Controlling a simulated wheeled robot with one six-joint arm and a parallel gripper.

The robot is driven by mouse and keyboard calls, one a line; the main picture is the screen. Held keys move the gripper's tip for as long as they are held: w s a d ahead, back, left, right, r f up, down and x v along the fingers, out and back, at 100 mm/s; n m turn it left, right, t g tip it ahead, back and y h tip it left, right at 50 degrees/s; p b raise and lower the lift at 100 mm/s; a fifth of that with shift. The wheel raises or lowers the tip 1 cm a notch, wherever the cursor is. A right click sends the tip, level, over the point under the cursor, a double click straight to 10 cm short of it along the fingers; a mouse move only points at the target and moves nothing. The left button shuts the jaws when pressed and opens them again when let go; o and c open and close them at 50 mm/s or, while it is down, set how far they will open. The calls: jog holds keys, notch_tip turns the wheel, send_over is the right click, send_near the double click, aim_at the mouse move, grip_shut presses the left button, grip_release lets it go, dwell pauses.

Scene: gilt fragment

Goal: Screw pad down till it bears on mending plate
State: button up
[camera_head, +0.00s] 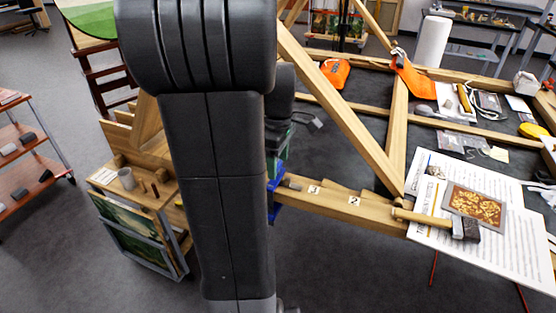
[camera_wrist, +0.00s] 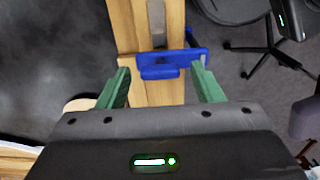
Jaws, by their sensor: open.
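A blue clamp (camera_wrist: 165,58) sits across a wooden bar (camera_wrist: 155,92) in the wrist view; it also shows in the head view (camera_head: 275,205), partly behind my arm. A grey strip (camera_wrist: 157,22), perhaps the mending plate, lies along the bar and meets the clamp. The screw pad and its contact with the plate cannot be made out. My gripper (camera_wrist: 162,85) is open. Its two green fingers stand apart on either side of the bar, just short of the clamp, with nothing held between them. In the head view the gripper is mostly hidden by my arm.
A brush or mallet (camera_head: 464,228) lies on printed sheets (camera_head: 430,230) beside a gilt fragment (camera_head: 474,206) at right. Wooden braces (camera_head: 345,105) rise behind the bar. A wooden cart (camera_head: 140,195) stands at left. Open floor lies below the bar.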

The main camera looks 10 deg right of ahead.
jog(key=c, duration=1)
jog(key=shift+m, duration=0.3)
